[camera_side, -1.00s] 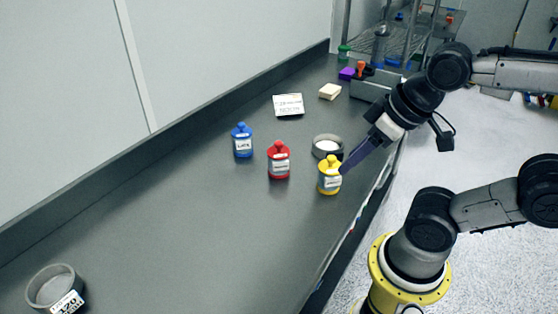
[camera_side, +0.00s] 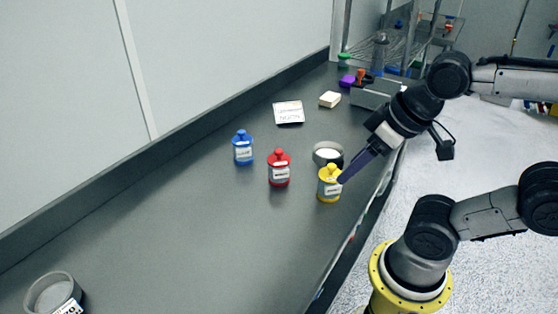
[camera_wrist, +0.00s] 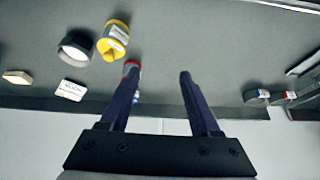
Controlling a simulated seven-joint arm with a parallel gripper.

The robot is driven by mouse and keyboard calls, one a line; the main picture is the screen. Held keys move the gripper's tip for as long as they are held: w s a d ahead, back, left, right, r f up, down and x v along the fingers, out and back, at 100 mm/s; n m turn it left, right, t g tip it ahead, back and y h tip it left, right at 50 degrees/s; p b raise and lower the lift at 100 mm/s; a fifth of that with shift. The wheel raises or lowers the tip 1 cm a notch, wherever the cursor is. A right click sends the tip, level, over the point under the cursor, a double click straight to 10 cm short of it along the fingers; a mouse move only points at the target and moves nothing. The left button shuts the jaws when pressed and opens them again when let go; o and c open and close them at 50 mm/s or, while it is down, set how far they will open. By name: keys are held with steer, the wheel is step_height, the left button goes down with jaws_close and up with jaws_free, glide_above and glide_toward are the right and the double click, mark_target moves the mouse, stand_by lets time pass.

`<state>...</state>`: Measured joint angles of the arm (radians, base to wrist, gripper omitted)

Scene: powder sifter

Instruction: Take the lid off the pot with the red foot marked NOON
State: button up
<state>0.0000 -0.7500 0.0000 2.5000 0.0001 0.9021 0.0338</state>
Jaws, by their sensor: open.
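The red pot (camera_side: 279,168) stands upright on the dark bench between a blue pot (camera_side: 243,148) and a yellow pot (camera_side: 329,183). Each has a knobbed lid on and a white label too small to read, so I cannot tell which is marked NOON. In the side view my gripper (camera_side: 342,181) is right beside the yellow pot; contact is unclear. In the wrist view my gripper (camera_wrist: 158,75) is open, with nothing between its fingers. Its left finger partly hides the red pot (camera_wrist: 131,64) and the blue pot (camera_wrist: 136,97). The yellow pot (camera_wrist: 113,40) lies up and left of that finger.
A round bowl with white contents (camera_side: 327,153) stands just behind the yellow pot. A lettered card (camera_side: 289,112), a pale block (camera_side: 329,99) and a grey bin (camera_side: 372,95) are farther back. A grey ring-shaped sieve (camera_side: 52,293) is at front left. The bench between is clear.

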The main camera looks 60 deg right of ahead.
steer(key=w+r+m+g, duration=0.1)
steer(key=w+r+m, duration=0.5)
steer(key=m, duration=0.4)
steer(key=m+g, duration=0.5)
steer(key=m, duration=0.4)
glide_above(279, 150)
steer(key=f, duration=0.9)
steer(key=shift+a+f, duration=0.2)
steer(key=shift+f, duration=0.1)
steer(key=shift+d+f, duration=0.1)
steer(key=shift+f, duration=3)
jaws_close()
